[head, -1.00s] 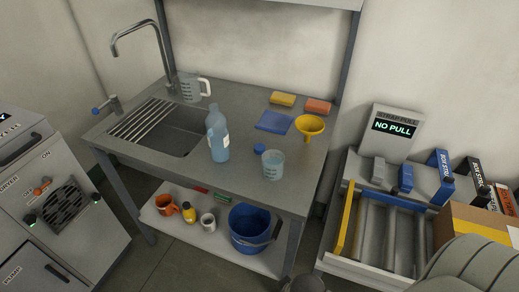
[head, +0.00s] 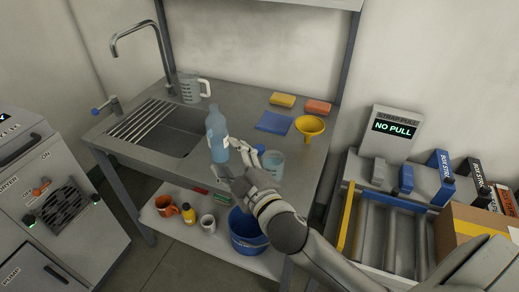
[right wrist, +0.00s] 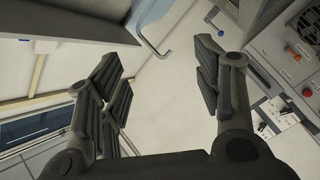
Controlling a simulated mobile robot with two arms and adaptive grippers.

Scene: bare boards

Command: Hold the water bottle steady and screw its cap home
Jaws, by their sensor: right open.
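The water bottle (head: 217,140), pale blue and translucent with a white label, stands upright on the metal counter right of the sink. Its neck shows no cap. The blue cap (head: 259,147) lies on the counter right of the bottle, mostly hidden by my right gripper (head: 240,163). That gripper is open and empty, in front of the bottle and cap at the counter's front side. In the right wrist view my right gripper (right wrist: 160,72) has its fingers wide apart with nothing between them. My left gripper is out of view.
A beaker of water (head: 274,163) stands just right of my right gripper. A yellow funnel (head: 310,126), a blue cloth (head: 274,122) and two sponges lie behind. A measuring jug (head: 190,88) stands by the sink (head: 172,132). A blue bucket (head: 245,235) is on the lower shelf.

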